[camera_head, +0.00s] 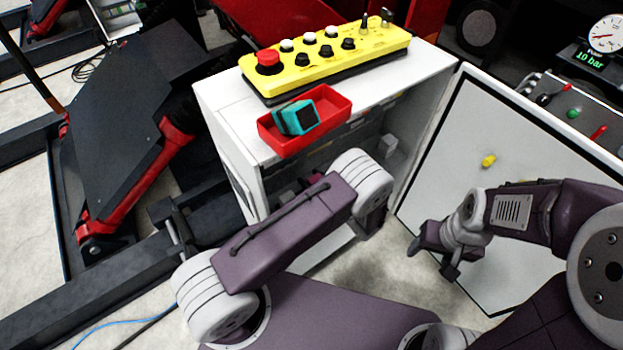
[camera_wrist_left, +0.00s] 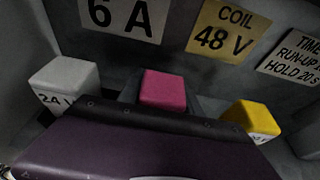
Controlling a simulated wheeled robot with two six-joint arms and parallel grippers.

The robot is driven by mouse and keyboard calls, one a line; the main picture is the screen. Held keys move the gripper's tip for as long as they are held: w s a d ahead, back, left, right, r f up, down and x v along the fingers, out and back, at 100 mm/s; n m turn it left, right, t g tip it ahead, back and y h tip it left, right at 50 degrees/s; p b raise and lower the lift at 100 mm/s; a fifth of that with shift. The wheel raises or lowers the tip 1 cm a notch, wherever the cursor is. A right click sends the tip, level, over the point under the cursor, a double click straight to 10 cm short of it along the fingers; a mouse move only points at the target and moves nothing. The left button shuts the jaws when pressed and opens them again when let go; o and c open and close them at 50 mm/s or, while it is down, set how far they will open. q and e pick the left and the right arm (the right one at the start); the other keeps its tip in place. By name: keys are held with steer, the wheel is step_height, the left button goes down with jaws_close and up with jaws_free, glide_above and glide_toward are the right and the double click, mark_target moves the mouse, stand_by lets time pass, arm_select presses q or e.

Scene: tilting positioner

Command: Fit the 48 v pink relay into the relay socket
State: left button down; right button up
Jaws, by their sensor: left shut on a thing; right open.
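The pink relay (camera_wrist_left: 163,89) shows in the middle of the left wrist view, with its top face toward the camera. My left gripper (camera_wrist_left: 164,104) is shut on it, with dark finger parts on both sides and my purple gripper body in front. The relay's lower part and the socket under it are hidden, so I cannot tell how it sits. In the head view my left arm reaches into the white cabinet and mostly hides that gripper. My right gripper (camera_head: 434,256) is open and empty before the cabinet's open door.
A white 24 V relay (camera_wrist_left: 64,82) stands left of the pink one, a yellow relay (camera_wrist_left: 250,119) right. A "COIL 48 V" label (camera_wrist_left: 227,31) is behind. On the cabinet top (camera_head: 232,112) are a red tray (camera_head: 341,103) holding a teal block (camera_head: 298,117) and a yellow control box (camera_head: 375,46).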

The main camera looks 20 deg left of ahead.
arm_select(q)
steer(key=shift+f, duration=0.25)
steer(key=c, duration=0.7)
jaws_free()
steer(key=p+v, duration=0.1)
steer(key=v, duration=0.8)
steer(key=shift+d, duration=0.1)
